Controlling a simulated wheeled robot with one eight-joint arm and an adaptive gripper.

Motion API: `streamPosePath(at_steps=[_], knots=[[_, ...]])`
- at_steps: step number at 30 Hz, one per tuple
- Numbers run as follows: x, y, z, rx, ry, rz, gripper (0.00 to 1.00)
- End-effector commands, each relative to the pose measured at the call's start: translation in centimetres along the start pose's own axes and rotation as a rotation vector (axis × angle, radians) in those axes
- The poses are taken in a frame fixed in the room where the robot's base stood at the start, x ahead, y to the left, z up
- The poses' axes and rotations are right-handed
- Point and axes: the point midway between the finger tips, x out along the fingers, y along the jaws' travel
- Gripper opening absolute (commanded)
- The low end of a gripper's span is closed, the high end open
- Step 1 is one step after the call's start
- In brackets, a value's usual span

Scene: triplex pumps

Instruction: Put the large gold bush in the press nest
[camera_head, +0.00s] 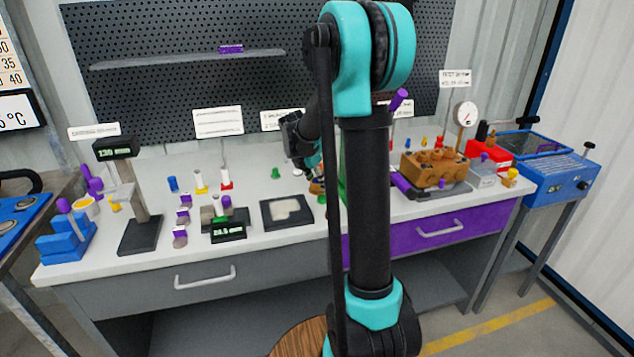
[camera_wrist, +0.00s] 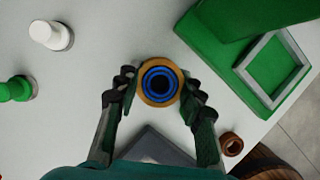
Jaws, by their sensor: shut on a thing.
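In the wrist view, a gold bush (camera_wrist: 159,101) with a blue ring inside and a dark bore sits between the fingers of my gripper (camera_wrist: 158,84). The fingers are shut on it from both sides. A green press (camera_wrist: 222,22) stands at the upper right of the wrist view, with a square grey-rimmed frame (camera_wrist: 242,72) on its base. The held bush is to the left of this frame and apart from it. In the head view my arm hides most of the press and my gripper.
In the wrist view, a small brown ring (camera_wrist: 231,144) lies right of my gripper. A white peg (camera_wrist: 50,36) and a green peg (camera_wrist: 17,90) stand at left. In the head view, a black tray (camera_head: 270,221) and a gold pump body (camera_head: 432,168) flank my arm on the bench.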

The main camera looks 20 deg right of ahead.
Motion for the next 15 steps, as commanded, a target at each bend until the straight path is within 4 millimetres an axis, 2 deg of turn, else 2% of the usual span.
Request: streamPosePath(at_steps=[8, 9, 13, 15], knots=[[0.19, 0.02, -0.07, 0.000, 0.000, 0.000, 0.04], [0.22, 0.02, -0.08, 0.000, 0.000, 0.000, 0.41], [0.19, 0.01, -0.07, 0.000, 0.000, 0.000, 0.57], [0.19, 0.01, -0.07, 0.000, 0.000, 0.000, 0.59]])
